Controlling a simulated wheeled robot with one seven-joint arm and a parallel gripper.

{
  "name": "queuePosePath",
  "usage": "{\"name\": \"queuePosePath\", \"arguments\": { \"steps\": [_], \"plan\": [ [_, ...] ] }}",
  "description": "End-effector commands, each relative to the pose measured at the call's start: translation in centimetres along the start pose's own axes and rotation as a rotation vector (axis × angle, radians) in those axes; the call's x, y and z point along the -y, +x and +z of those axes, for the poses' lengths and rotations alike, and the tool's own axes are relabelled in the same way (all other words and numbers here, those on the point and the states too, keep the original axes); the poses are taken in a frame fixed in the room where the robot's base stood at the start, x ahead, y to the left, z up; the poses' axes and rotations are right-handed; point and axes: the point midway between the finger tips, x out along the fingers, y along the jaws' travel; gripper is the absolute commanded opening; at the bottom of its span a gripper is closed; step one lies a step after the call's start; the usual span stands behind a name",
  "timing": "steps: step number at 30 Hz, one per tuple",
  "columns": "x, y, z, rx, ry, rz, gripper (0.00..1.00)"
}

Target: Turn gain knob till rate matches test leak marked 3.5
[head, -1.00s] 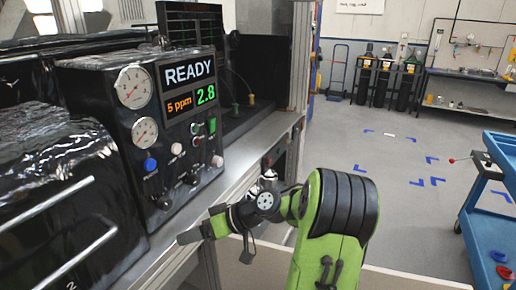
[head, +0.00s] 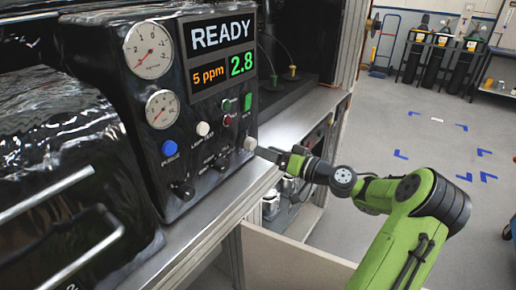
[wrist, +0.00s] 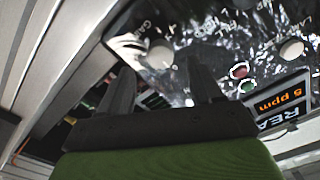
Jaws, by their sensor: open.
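A white gain knob (head: 250,144) sits at the lower right of the black panel (head: 130,110). In the wrist view the knob (wrist: 160,55) appears just beyond and between my fingers, beside a partly readable "Gai" label. My gripper (head: 264,152) is open, its tips close to the knob; I cannot tell whether they touch it. In the wrist view my gripper (wrist: 160,66) has two dark, spread fingers. The display (head: 219,55) reads READY, 5 ppm in orange and 2.8 in green. No test leak marked 3.5 is readable.
The panel also bears two round gauges (head: 148,49), a blue purge button (head: 169,148), a white button (head: 203,129), red and green controls and black knobs (head: 183,190). A metal ledge (head: 200,218) runs below. Open floor lies to the right; a blue trolley stands behind.

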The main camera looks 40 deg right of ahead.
Motion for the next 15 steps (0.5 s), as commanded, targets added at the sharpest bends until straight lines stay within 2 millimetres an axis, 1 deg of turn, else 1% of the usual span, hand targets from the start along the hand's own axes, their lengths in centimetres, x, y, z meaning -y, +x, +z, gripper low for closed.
{"name": "queuePosePath", "arguments": {
  "steps": [1, 3, 6, 9, 15],
  "plan": [
    [0.1, 1.2, 0.1, 0.002, -0.002, -0.004, 0.65],
    [0.1, 2.6, 0.1, 0.0, -0.001, -0.003, 0.65],
    [0.0, 3.9, 0.0, 0.001, 0.0, -0.001, 0.65],
    [0.0, 4.5, 0.0, 0.0, 0.0, 0.001, 0.65],
    [0.0, 4.5, 0.0, 0.0, 0.0, 0.001, 0.65]
  ]
}}
